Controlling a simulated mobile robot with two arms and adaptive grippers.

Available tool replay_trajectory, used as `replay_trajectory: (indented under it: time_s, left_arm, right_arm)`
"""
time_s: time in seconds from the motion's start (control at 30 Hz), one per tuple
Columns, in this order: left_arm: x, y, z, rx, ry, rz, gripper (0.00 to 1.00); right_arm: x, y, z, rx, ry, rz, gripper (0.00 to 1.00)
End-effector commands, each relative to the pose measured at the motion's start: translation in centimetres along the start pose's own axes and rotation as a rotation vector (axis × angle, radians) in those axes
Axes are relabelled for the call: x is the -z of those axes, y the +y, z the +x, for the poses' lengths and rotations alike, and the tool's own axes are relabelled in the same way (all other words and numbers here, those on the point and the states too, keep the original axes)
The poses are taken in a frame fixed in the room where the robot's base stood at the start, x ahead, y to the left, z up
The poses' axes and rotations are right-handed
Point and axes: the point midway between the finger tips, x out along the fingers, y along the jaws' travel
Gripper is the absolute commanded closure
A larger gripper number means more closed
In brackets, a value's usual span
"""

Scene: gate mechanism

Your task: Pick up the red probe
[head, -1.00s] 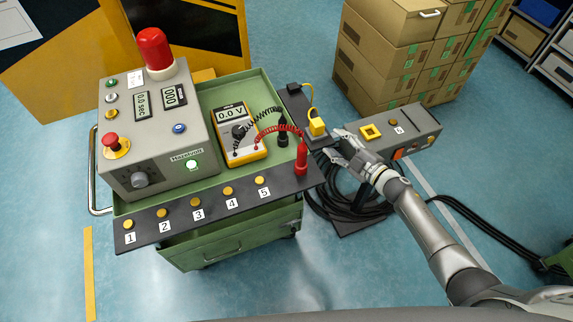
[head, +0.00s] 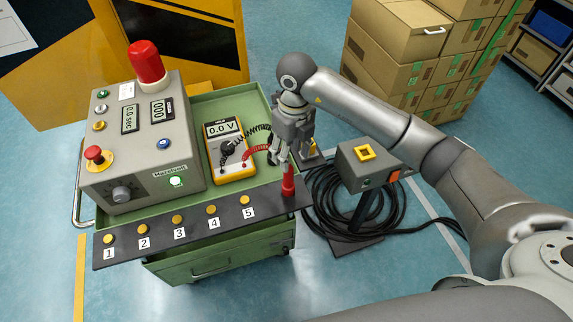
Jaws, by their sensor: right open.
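The red probe (head: 288,187) stands upright at the right end of the black numbered strip on the green cart. A coiled red lead (head: 256,150) runs from it to the yellow multimeter (head: 227,151), which reads 0.0 V. My right gripper (head: 290,164) points down over the probe, its fingers open around or just in front of the probe's upper part. I cannot tell whether they touch it. The gripper hides the probe's top and the place where the black probe stood. My left gripper is not in view.
The black strip (head: 150,246) has several yellow buttons labelled 1 to 5. A grey control box (head: 147,150) with a red beacon (head: 148,62) stands left on the cart. A grey box with a yellow square (head: 375,165) and coiled black cable are at right, and cardboard boxes (head: 395,75) behind.

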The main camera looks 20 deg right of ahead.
Motion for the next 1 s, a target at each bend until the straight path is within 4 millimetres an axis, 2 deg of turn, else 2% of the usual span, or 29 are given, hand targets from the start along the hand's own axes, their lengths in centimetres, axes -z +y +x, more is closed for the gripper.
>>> replay_trajectory:
  time_s: [0.17,0.33,0.5,0.63,0.73,0.87,1.0]
  left_arm:
    - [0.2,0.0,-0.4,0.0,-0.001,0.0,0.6]
    - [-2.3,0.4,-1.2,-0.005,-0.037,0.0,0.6]
    - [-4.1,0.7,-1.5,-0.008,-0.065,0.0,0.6]
    - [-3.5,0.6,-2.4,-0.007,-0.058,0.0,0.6]
    - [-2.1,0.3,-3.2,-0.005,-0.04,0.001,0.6]
    - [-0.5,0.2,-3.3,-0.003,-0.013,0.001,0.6]
    - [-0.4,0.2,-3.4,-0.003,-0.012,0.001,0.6]
  right_arm:
    - [0.4,0.0,1.6,0.036,0.017,-0.014,0.51]
    - [0.3,0.0,4.2,0.034,0.015,-0.013,0.51]
    - [0.3,0.0,5.6,0.034,0.012,-0.014,0.51]
    - [0.5,0.3,6.8,0.032,0.015,-0.013,0.51]
    - [0.5,0.7,8.3,0.03,0.015,-0.013,0.51]
    - [0.5,0.6,10.2,0.032,0.013,-0.013,0.51]
    - [0.5,0.5,10.9,0.032,0.011,-0.013,0.51]
